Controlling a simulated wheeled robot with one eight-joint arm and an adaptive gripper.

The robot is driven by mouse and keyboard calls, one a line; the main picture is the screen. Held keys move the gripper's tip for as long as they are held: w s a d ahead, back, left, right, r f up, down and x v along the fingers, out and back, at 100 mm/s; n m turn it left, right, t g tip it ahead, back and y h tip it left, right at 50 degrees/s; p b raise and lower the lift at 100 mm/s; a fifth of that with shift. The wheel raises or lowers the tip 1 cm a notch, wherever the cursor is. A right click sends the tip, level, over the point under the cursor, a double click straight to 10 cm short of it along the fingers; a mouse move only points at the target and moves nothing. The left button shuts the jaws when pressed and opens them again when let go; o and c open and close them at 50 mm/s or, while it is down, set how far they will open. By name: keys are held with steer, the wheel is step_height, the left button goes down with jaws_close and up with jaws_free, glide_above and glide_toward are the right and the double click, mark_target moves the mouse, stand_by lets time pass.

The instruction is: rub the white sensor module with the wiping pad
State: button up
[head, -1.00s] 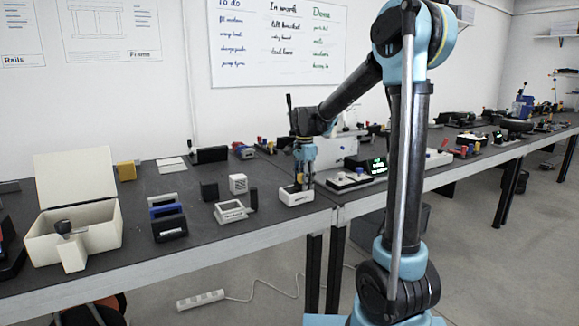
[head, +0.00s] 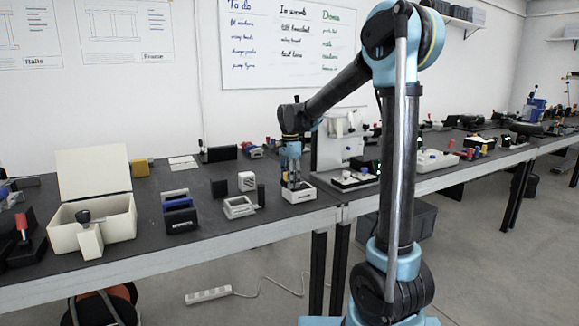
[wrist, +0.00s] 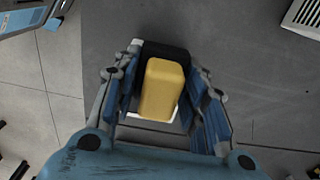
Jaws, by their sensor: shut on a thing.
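My gripper (wrist: 162,95) is shut on a yellow block, which I take as the wiping pad (wrist: 162,88). In the head view my gripper (head: 291,182) is low over a small white tray (head: 300,196). The tray's white edge and dark inside show around the pad in the wrist view; whether the pad is clear of it I cannot tell. The white cube with a slotted face (head: 246,181), which looks like the white sensor module, stands on the table left of the tray. Its slotted face also shows at the wrist view's top right (wrist: 303,14).
A light frame (head: 239,208) and a small dark block (head: 261,194) stand near the cube. Dark and blue holders (head: 180,216) and an open cream box (head: 92,222) are farther left. White equipment (head: 340,150) stands right of my gripper. The table's front edge is close.

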steer(key=shift+d+r, duration=0.2)
steer(key=shift+r, duration=0.4)
steer(key=shift+d+r, duration=0.2)
steer(key=shift+r, duration=0.4)
steer(key=shift+w+r, duration=0.1)
steer(key=shift+r, duration=1.85)
